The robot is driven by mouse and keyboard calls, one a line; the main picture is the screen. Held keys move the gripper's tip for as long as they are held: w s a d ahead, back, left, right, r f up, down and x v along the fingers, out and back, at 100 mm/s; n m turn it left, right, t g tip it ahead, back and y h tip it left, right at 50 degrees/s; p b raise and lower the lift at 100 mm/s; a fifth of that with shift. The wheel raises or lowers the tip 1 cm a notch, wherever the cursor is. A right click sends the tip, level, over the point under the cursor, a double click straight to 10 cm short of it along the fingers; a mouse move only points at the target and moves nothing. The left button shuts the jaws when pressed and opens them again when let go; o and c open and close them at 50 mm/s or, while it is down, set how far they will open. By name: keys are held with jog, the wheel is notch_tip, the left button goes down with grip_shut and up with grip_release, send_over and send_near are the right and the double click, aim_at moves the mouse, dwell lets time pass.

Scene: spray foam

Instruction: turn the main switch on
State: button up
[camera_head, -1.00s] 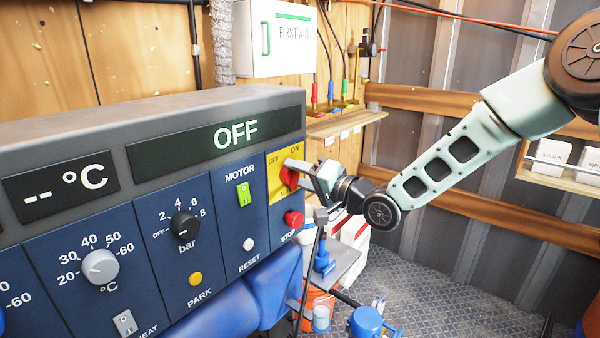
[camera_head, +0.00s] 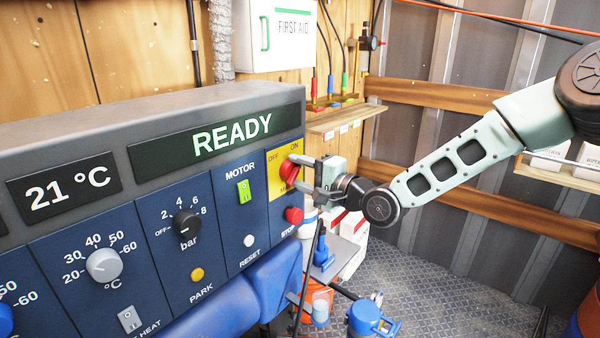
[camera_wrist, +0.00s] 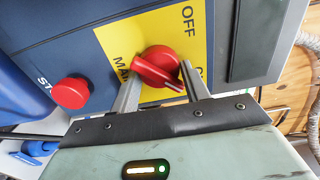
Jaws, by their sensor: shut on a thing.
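The main switch (camera_head: 289,172) is a red rotary knob on a yellow plate (camera_head: 278,193) marked OFF and ON, at the right end of the blue panel. In the wrist view the red knob (camera_wrist: 157,66) sits between my two fingers, turned so its pointer is toward the ON side, whose label is partly hidden. My gripper (camera_head: 302,174) is shut on the knob; its fingers (camera_wrist: 160,88) are also in the wrist view. The display (camera_head: 232,134) above reads READY, and the smaller display (camera_head: 66,191) reads 21 °C.
A red stop button (camera_head: 294,215) is just below the switch; it also shows in the wrist view (camera_wrist: 71,93). A green motor switch (camera_head: 243,191) and a white reset button (camera_head: 249,242) are to the left. A small wooden shelf (camera_head: 345,118) is behind.

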jog(key=o, duration=1)
jog(key=b+v, duration=0.3)
jog(key=v, duration=1.4)
jog(key=shift+s+d+b, duration=0.15)
jog(key=shift+d+b, duration=0.05)
jog(key=shift+b, duration=0.1)
